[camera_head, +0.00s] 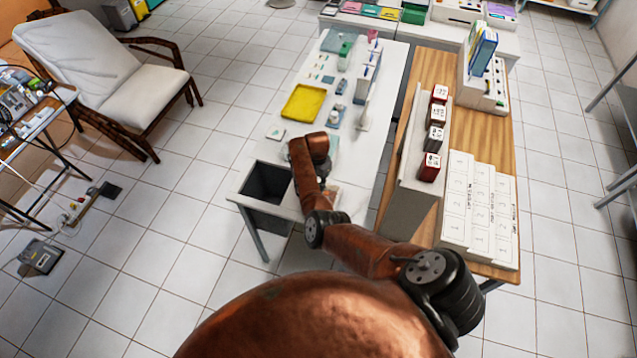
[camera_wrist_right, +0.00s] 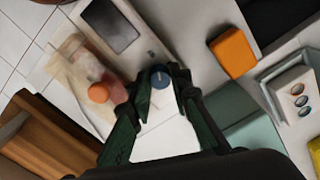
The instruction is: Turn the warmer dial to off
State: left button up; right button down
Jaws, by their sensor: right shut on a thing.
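In the right wrist view, the warmer's dial (camera_wrist_right: 160,78) is a small round dark blue knob on the white warmer body (camera_wrist_right: 165,138). My right gripper (camera_wrist_right: 160,89) has its two dark green fingers on either side of the dial and is shut on it. The fingers cover part of the dial's sides, and I cannot read its setting. In the head view my right arm reaches over the near end of the white table, and it hides the gripper and most of the warmer. My left gripper is in neither view.
An orange block (camera_wrist_right: 233,53), an orange round cap (camera_wrist_right: 98,92) and a white holder (camera_wrist_right: 287,92) lie near the right gripper. A yellow tray (camera_head: 303,103) is farther up the white table. A wooden table (camera_head: 413,130) with boxes stands at right.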

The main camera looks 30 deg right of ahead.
jog(key=shift+w+d+r+n, duration=0.1)
jog(key=shift+d+n, duration=0.05)
jog(key=shift+n, duration=0.15)
jog(key=c, duration=2)
grip_release()
jog(key=shift+o, duration=1.2)
notch_tip(320, 180, up, 8)
jog(key=shift+w, duration=0.1)
